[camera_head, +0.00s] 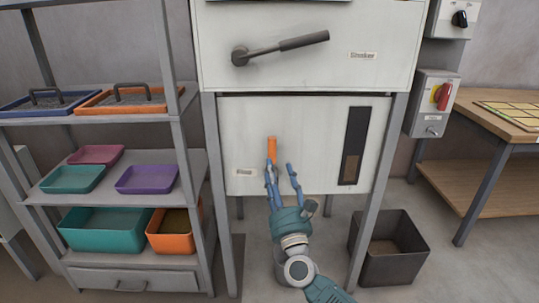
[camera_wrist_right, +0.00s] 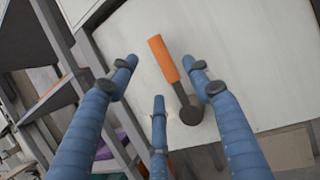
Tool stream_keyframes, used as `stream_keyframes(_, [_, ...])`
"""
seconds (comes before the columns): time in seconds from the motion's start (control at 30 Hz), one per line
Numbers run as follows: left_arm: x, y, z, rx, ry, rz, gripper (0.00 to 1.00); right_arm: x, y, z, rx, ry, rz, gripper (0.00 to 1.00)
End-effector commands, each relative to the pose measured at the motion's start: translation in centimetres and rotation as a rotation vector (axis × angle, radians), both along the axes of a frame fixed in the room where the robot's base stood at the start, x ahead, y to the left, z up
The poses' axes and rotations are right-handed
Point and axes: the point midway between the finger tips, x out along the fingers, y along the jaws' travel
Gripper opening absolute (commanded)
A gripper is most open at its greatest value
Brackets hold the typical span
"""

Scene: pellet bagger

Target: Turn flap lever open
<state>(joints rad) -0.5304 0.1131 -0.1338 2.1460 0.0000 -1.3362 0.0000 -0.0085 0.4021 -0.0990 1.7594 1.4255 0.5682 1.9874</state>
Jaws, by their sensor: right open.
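The flap lever has an orange grip (camera_head: 272,150) and a dark arm on a round pivot, mounted on the white lower panel (camera_head: 310,120) of the machine. In the head view its grip points up and its lower part is hidden behind my gripper. In the right wrist view the lever (camera_wrist_right: 165,62) lies between the fingertips, and its dark pivot is close to the right finger. My right gripper (camera_head: 282,168) is open in front of the lever, with its blue fingers spread; I cannot tell whether one touches it. My left gripper is not in view.
A grey shelf rack (camera_head: 110,205) with bins stands at the left. A dark handle (camera_head: 280,48) sits on the upper panel. A dark open bin (camera_head: 388,250) stands on the floor at right. A switch box (camera_head: 432,103) and a wooden table (camera_head: 500,118) are at the right.

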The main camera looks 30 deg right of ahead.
Motion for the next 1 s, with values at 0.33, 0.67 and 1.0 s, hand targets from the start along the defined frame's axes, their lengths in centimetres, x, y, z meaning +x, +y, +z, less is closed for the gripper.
stream_keyframes(0.33, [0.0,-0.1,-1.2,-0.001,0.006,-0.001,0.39,5.7,-2.1,2.7,-0.006,0.001,-0.001,0.49])
stream_keyframes(0.67, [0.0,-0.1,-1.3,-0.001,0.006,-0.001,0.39,8.0,-2.9,3.5,-0.006,0.003,0.000,0.49])
stream_keyframes(1.0, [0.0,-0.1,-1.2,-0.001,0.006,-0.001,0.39,8.0,-2.9,3.5,-0.005,0.004,0.000,0.28])
